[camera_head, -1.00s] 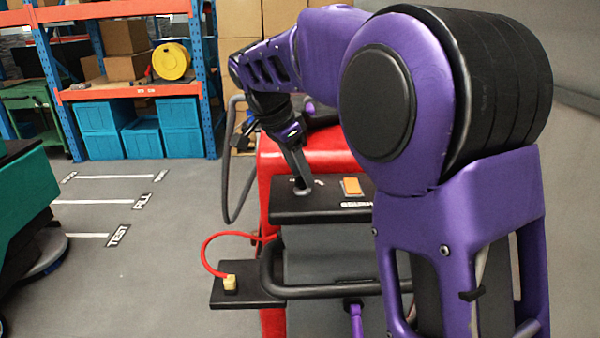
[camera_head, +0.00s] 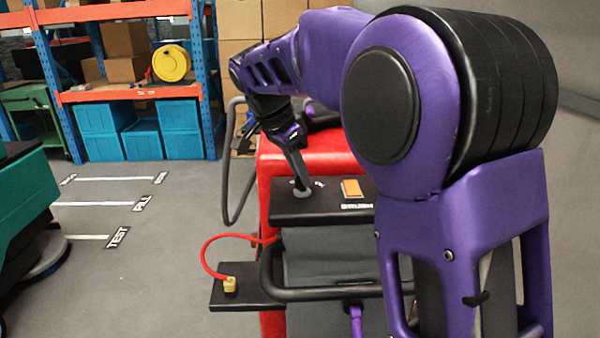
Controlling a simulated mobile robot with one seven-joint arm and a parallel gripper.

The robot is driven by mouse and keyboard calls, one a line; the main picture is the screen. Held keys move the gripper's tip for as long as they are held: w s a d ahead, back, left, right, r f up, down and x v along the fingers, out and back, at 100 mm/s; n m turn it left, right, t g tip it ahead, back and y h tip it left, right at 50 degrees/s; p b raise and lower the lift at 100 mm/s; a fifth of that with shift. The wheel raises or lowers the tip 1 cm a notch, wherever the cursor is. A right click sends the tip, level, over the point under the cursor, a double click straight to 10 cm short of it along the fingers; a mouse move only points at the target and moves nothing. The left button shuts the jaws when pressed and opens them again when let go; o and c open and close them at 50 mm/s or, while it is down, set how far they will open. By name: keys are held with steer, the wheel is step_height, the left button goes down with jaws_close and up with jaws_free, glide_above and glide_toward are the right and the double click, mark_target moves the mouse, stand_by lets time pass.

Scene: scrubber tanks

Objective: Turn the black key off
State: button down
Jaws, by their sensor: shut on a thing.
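My gripper (camera_head: 301,188) points down onto the left part of the black panel (camera_head: 330,210) on top of the red machine (camera_head: 275,160). Its fingertips are shut at the panel surface, on what appears to be the black key. The key itself is hidden by the fingers, so its angle cannot be told. Small white markings show on the panel just right of the fingertips. An orange switch (camera_head: 352,188) sits on the panel to the right of my gripper.
A black handlebar (camera_head: 300,293) runs below the panel. A yellow plug (camera_head: 229,284) with a red cable (camera_head: 207,258) sits on a black shelf at left. A teal machine (camera_head: 22,210) stands far left.

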steer(key=n, duration=0.3)
steer(key=n+t+y, duration=0.1)
steer(key=n, duration=0.2)
steer(key=shift+s+d+t+y+b, duration=0.2)
steer(key=shift+t+y+b, duration=0.1)
steer(key=shift+b, duration=0.1)
steer(key=n+y+p, duration=0.1)
steer(key=n+y, duration=0.1)
steer(key=n, duration=0.3)
steer(key=shift+n, duration=0.4)
steer(key=c, duration=0.9)
jaws_free()
steer(key=shift+o, duration=0.2)
